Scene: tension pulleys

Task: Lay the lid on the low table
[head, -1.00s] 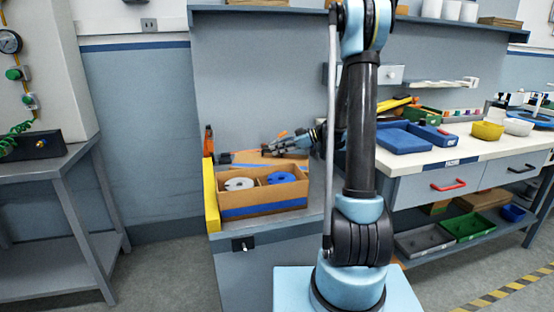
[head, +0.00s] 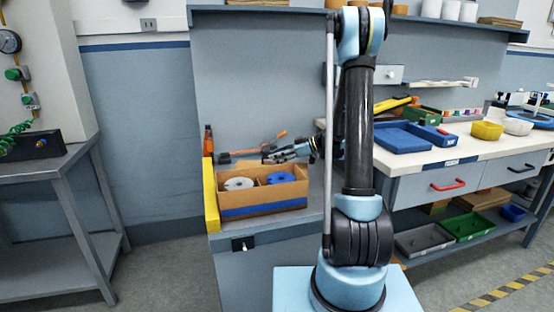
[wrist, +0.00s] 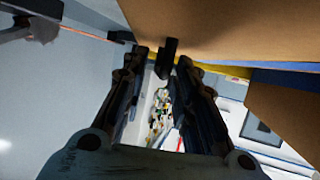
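An open cardboard box (head: 262,202) with a blue band stands on the grey bench. A white pulley (head: 238,184) and a blue pulley (head: 280,178) lie in its compartments. A brown cardboard piece (head: 245,164), perhaps the lid, shows behind the box, partly hidden. My gripper (head: 268,154) is above the box's back edge. In the wrist view a large brown panel (wrist: 225,28) is close beside the fingers. A dark peg-like part (wrist: 168,58) shows between the tips of my gripper (wrist: 163,62), with gaps visible around it. The fingers are apart; no firm grasp is visible.
A yellow strip (head: 211,196) stands at the bench's left edge. A grey table (head: 45,170) with a black box is at left, its front largely clear. A white workbench (head: 470,150) with blue trays and bowls is at right.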

